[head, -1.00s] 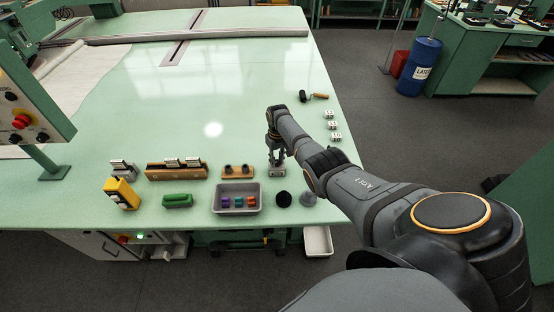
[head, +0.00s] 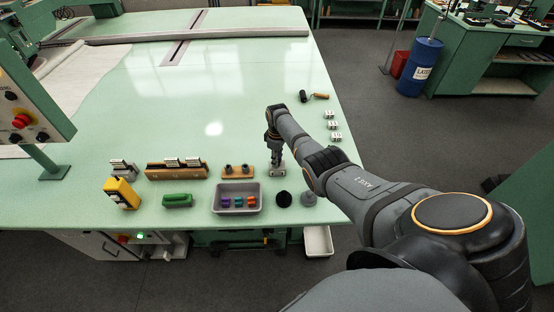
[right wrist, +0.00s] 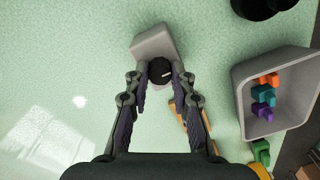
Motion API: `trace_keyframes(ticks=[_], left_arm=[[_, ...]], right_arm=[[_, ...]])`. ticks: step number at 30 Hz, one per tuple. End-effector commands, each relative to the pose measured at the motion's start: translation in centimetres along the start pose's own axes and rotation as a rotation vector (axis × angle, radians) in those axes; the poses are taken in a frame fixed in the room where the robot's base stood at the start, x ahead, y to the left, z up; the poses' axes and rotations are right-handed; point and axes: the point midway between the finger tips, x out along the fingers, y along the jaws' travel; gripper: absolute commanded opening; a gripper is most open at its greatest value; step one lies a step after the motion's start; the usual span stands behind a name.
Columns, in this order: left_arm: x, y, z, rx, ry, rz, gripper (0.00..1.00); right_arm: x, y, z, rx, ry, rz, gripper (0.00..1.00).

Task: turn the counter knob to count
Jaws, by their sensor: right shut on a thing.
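The counter is a small grey box on the green table; it shows in the head view (head: 278,173) and in the right wrist view (right wrist: 153,42). Its round black knob (right wrist: 160,71) has a white mark pointing right in the right wrist view. My right gripper (head: 276,160) stands over the counter, pointing down. In the right wrist view my right gripper (right wrist: 160,76) has its two fingertips at either side of the knob, shut on it. In the head view the fingers hide most of the knob. My left gripper is not in view.
Left of the counter are a grey tray (head: 236,211) with coloured pieces, a wooden block (head: 238,172), a green piece (head: 178,200) and a yellow device (head: 122,193). A black round thing (head: 284,198) lies in front. The table's middle is clear.

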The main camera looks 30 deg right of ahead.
Motion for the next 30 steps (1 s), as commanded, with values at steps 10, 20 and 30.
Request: trace_keyframes(ticks=[10, 20, 30], left_arm=[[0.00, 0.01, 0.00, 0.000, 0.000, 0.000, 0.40], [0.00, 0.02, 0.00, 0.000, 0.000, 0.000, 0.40], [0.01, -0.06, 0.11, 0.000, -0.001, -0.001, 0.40]], right_arm=[[-0.09, 0.05, -0.06, -0.015, 0.001, 0.002, 0.00], [-0.06, 0.05, -0.03, -0.014, 0.001, 0.001, 0.47], [-0.33, 0.06, -0.01, -0.013, 0.001, 0.001, 0.47]])
